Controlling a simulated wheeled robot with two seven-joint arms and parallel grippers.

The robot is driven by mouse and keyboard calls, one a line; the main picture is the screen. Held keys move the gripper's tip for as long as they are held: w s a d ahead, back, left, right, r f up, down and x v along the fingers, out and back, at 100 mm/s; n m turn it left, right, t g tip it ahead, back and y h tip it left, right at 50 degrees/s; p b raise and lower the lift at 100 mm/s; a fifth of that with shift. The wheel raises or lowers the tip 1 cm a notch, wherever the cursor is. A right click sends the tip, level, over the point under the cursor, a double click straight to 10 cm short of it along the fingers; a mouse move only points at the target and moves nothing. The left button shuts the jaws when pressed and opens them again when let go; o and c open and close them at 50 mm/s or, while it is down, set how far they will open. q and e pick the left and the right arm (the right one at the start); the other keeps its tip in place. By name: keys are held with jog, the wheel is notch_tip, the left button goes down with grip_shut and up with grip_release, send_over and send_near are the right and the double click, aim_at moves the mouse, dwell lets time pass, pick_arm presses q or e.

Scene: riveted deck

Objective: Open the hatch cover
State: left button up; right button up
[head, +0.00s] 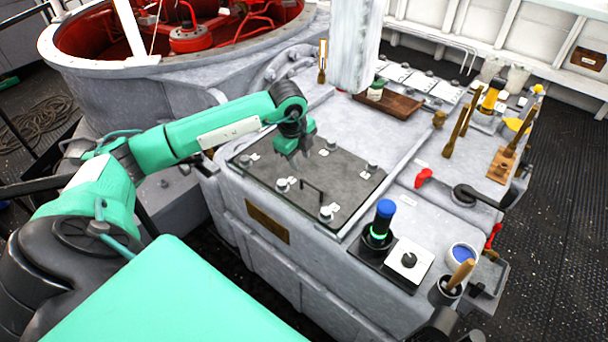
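The hatch cover (340,172) is a flat dark grey plate on top of the pale grey metal housing. It lies flat and looks closed, with round knobs or bolts along its edges. A thin black bar handle (314,187) stands up from its near part. My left gripper (298,158) points down over the far middle of the cover, behind the handle and apart from it. Its fingertips are small and dark against the plate, so their opening is unclear. Nothing shows held in it.
A blue-topped cylinder with a green ring (383,222) and a white panel with a black knob (408,260) stand at the near right. Upright wooden handles (455,130) and a red lever (424,177) are farther right.

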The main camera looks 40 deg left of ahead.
aim_at(305, 180)
pick_arm(q)
jog(key=f, duration=0.2)
jog(key=w+f, duration=0.1)
jog(key=f, duration=0.4)
jog(key=shift+w+d+f+p, duration=0.1)
jog(key=shift+w+f+p, duration=0.2)
jog(key=shift+p, duration=0.1)
jog(key=shift+f, duration=0.55)
jog(key=shift+w, duration=0.1)
pick_arm(e)
jog(key=shift+s+d, duration=0.15)
jog(key=shift+s, duration=0.7)
pick_arm(q)
jog(key=c, duration=0.6)
grip_shut()
pick_arm(e)
jog(key=shift+w+r, duration=0.1)
jog(key=shift+w, duration=0.1)
